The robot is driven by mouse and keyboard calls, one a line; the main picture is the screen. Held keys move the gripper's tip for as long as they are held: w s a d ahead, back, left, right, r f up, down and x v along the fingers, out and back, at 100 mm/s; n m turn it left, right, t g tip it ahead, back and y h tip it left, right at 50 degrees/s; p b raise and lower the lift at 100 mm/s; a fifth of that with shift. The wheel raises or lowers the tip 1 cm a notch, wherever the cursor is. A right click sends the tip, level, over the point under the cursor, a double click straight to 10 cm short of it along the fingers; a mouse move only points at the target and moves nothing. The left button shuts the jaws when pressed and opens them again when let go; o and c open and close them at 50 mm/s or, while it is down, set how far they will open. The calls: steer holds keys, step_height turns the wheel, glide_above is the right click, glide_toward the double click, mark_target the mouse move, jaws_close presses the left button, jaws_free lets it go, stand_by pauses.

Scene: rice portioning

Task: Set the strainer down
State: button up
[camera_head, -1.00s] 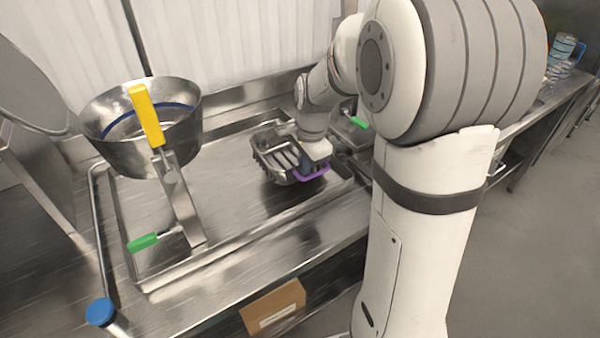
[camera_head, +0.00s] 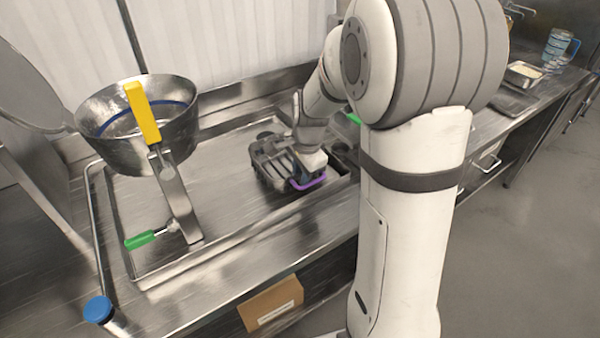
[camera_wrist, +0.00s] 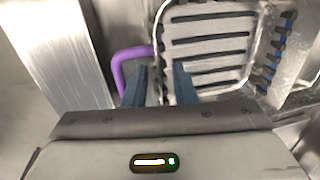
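The strainer is a slotted metal basket (camera_head: 270,162) with a purple handle (camera_head: 309,184), low over the steel counter right of the big bowl. I cannot tell whether its underside touches the counter. My gripper (camera_head: 300,180) is at its handle side. In the wrist view the slotted basket (camera_wrist: 208,50) fills the upper right and the purple handle (camera_wrist: 120,72) loops to the left. My gripper's two blue fingers (camera_wrist: 160,80) stand apart, astride the basket's handle-side edge. Whether they press on it is not clear.
A large steel bowl (camera_head: 110,150) stands at the left, with a yellow-handled tool (camera_head: 143,112) in front of it. A green handle (camera_head: 140,241) lies near the drainboard's front left. A blue-capped post (camera_head: 98,310) is at the front. The counter between bowl and strainer is clear.

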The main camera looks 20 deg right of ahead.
step_height(320, 180, up, 11)
steer(key=s, duration=0.2)
steer(key=s+a+f+n, duration=0.1)
steer(key=s+n, duration=1.3)
steer(key=s, duration=0.4)
steer(key=shift+s+a+f+t+h, duration=0.2)
steer(key=shift+s+a+t+h, duration=0.1)
steer(key=shift+a+t, duration=0.1)
steer(key=shift+w, duration=0.1)
